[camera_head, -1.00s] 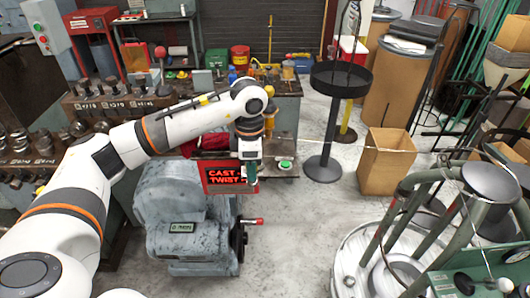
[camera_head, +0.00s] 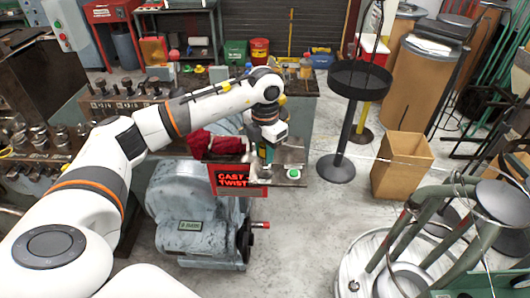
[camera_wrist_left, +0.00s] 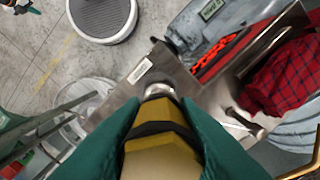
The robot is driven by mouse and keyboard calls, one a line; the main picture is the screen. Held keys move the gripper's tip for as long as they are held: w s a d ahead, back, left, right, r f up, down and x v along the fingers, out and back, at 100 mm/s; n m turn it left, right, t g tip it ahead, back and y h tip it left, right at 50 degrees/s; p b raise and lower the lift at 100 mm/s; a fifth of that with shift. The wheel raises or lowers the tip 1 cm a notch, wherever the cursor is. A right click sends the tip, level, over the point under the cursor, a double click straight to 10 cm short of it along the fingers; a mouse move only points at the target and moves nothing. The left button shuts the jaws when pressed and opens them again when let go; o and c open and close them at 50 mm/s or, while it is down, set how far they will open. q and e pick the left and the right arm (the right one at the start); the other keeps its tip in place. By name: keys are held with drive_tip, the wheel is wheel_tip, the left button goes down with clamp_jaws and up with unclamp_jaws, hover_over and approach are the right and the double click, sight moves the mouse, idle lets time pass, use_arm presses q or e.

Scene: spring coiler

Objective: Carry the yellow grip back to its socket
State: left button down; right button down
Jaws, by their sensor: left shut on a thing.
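My left gripper (camera_head: 266,158) is low over the metal plate beside the red-lettered sign in the head view. In the left wrist view its green fingers (camera_wrist_left: 158,118) are shut on the yellow grip (camera_wrist_left: 160,136), which has a dark band around it. A round metal piece (camera_wrist_left: 158,90) shows just beyond the grip's tip, on the metal plate (camera_wrist_left: 130,92). I cannot tell whether that piece is the socket, or whether the grip touches it. In the head view the grip is hidden by the gripper. My right gripper is not in view.
A red cloth (camera_head: 205,142) lies to the left. The grey machine (camera_head: 185,210) stands below. A black round stand (camera_head: 345,80) and a cardboard box (camera_head: 402,162) are to the right.

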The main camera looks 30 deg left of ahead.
use_arm(q)
drive_tip(key=shift+f, duration=0.95)
drive_tip(key=shift+f, duration=0.15)
drive_tip(key=c, duration=1.1)
unclamp_jaws()
